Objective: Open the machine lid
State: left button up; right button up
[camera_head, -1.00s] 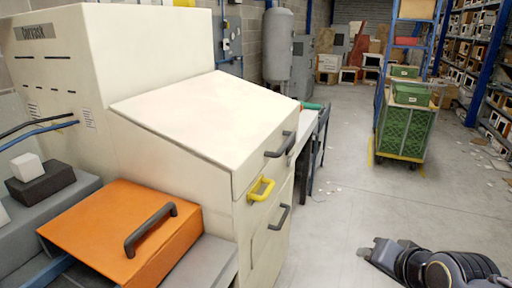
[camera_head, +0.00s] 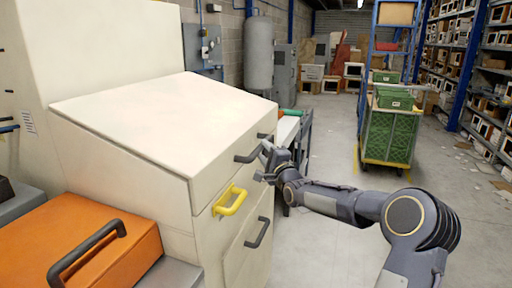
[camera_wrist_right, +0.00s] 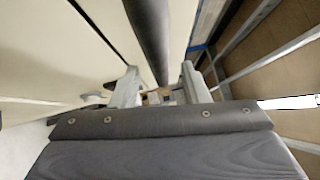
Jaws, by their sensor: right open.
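The cream machine has a sloped lid (camera_head: 165,125) that is closed. A dark grey handle (camera_head: 253,150) sits at the lid's front edge. My right gripper (camera_head: 267,160) is right at this handle from the right. In the right wrist view the dark handle bar (camera_wrist_right: 152,40) runs down between the two open fingers (camera_wrist_right: 158,92). I cannot tell whether the fingers touch it. A yellow handle (camera_head: 230,201) and a lower grey handle (camera_head: 258,232) sit on the machine's front below the lid. My left gripper is not in view.
An orange cover (camera_head: 85,245) with a dark handle stands at the front left. Behind my right gripper is a dark table frame (camera_head: 303,135). A cart with green crates (camera_head: 388,130) stands farther back. The floor at the right is mostly clear.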

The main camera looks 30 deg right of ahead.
aim_at(261, 147)
jog(key=shift+w+d+r, duration=0.1)
jog(key=shift+w, duration=0.8)
jog(key=shift+w+d+r, duration=0.1)
jog(key=shift+w, duration=0.8)
grip_shut()
